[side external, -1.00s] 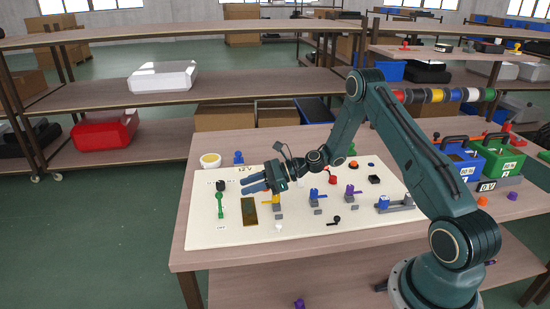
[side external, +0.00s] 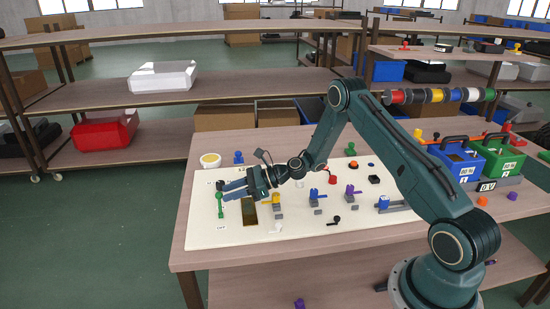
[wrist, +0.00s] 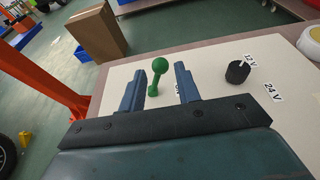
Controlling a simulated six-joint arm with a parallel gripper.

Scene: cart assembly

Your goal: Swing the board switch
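The board switch (side external: 220,205) is a green lever with a round knob at the left end of the cream board (side external: 215,242). An "OFF" label lies at its front end. In the wrist view the green lever (wrist: 158,72) stands up between my two fingers, with a gap on each side. My gripper (side external: 222,190) is open, its blue fingers reaching left to the lever's upper part in the side view. The fingers hide part of the lever's surroundings and the label behind it.
A black knob (wrist: 238,71) with 12 V and 24 V labels stands right of the lever in the wrist view. A dark gold plate (side external: 249,211) and a yellow part (side external: 271,199) lie right of the switch.

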